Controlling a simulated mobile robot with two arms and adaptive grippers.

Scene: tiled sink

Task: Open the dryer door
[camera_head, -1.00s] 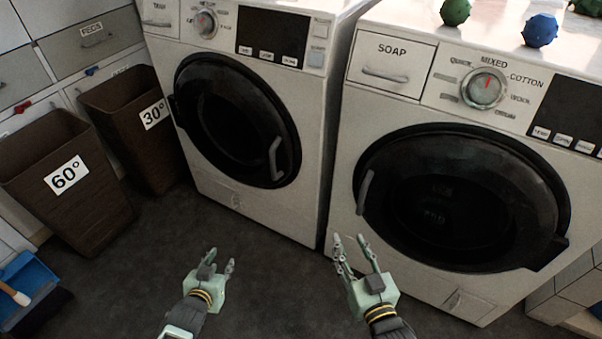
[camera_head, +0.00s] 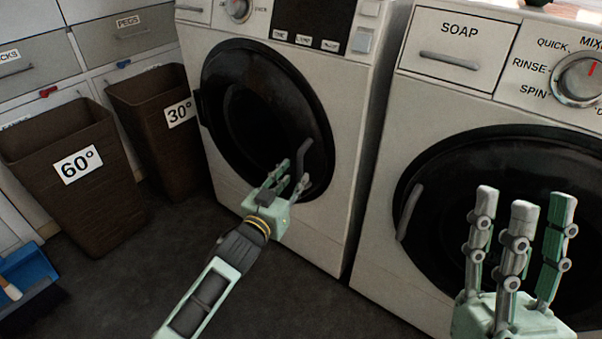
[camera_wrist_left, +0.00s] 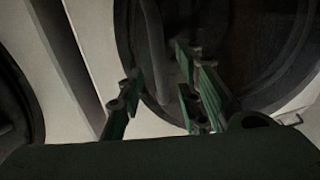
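The left white machine, taken as the dryer (camera_head: 222,150), has a round dark door (camera_head: 262,115), which is closed. Its grey handle (camera_head: 306,160) is on the door's right side. My left gripper (camera_head: 288,180) is open just in front of the handle. In the left wrist view, the handle (camera_wrist_left: 154,50) stands between the fingers of my left gripper (camera_wrist_left: 162,80); I cannot tell whether they touch it. My right gripper (camera_head: 523,215) is open and empty, raised in front of the right machine.
The right machine (camera_head: 405,135), with a SOAP drawer (camera_head: 457,45), has a closed round door with a handle (camera_head: 409,212). Brown baskets marked 60° (camera_head: 60,195) and 30° (camera_head: 155,150) stand at the left. A blue dustpan (camera_head: 28,268) lies at the lower left. The dark floor before the left machine is clear.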

